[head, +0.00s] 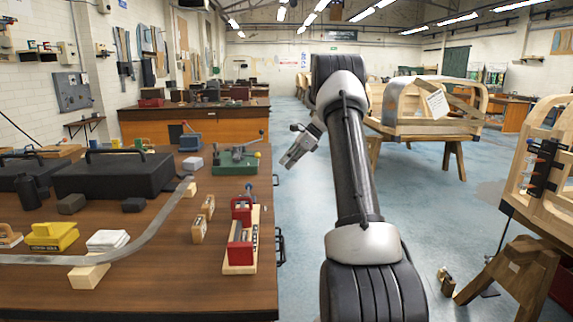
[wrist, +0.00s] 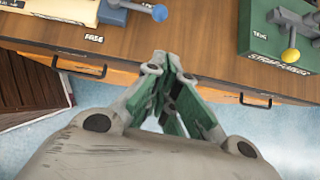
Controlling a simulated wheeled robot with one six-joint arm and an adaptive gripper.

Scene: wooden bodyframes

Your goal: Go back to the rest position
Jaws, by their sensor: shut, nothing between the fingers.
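My gripper (head: 290,160) hangs at the end of my raised arm, over the aisle just right of the workbench (head: 150,245) in the head view. In the wrist view my gripper (wrist: 165,60) has its fingers together with nothing between them. It points toward the bench's front edge and drawers (wrist: 215,88). No held object shows in either view.
The bench carries a black case (head: 112,175), a green tool (head: 237,158), a red tool on a wooden base (head: 242,240) and a curved metal strip (head: 150,232). Wooden bodyframes (head: 425,105) stand on trestles at right. Blue floor (head: 300,255) lies clear between.

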